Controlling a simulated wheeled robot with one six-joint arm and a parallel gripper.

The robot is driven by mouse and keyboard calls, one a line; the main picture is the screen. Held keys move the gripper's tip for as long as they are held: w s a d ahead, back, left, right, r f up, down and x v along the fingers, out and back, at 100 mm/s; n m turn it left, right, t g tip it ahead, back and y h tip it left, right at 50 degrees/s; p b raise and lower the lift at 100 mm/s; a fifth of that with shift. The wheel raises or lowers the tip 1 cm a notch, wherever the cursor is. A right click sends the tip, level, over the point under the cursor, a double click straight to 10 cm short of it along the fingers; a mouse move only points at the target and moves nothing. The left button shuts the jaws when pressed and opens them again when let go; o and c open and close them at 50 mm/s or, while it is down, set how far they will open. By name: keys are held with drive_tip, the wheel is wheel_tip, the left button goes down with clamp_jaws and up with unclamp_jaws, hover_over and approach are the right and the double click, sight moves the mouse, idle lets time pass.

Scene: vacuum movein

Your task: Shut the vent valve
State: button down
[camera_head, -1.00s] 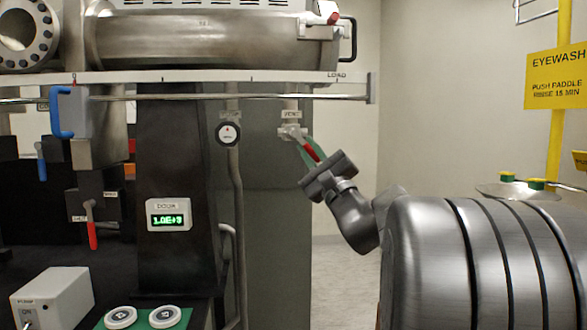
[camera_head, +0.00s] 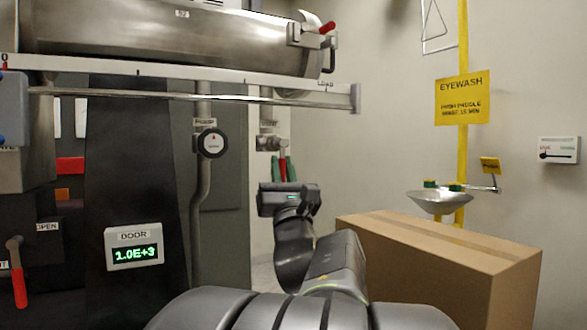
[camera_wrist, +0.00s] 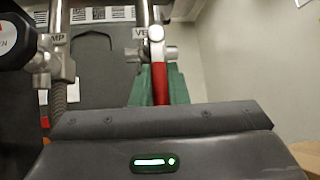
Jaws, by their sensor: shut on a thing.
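The vent valve (camera_head: 268,143) sits on a short vertical pipe under the steel rail, below a VENT label, in the head view. Its red lever (camera_head: 283,147) hangs nearly straight down. My gripper (camera_head: 283,161) reaches up from below with its green fingers on both sides of the lever, shut on it. In the wrist view the red lever (camera_wrist: 159,82) stands between the green fingers of my gripper (camera_wrist: 158,74), and the valve body shows just behind. The lever's lower end is hidden by my gripper.
A steel chamber (camera_head: 170,35) and rail (camera_head: 200,95) are above. A cardboard box (camera_head: 440,265) stands at right, before the eyewash bowl (camera_head: 438,200). A door readout (camera_head: 133,246) is lower left.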

drive_tip(key=shift+a+f+m+h, duration=0.1)
drive_tip(key=shift+m+h, duration=0.4)
drive_tip(key=shift+m, duration=0.1)
drive_tip(key=c, duration=1.7)
unclamp_jaws()
drive_tip(key=shift+c, duration=0.2)
drive_tip(key=o, duration=0.3)
drive_tip(key=shift+s+a, duration=0.15)
drive_tip(key=shift+a, duration=0.05)
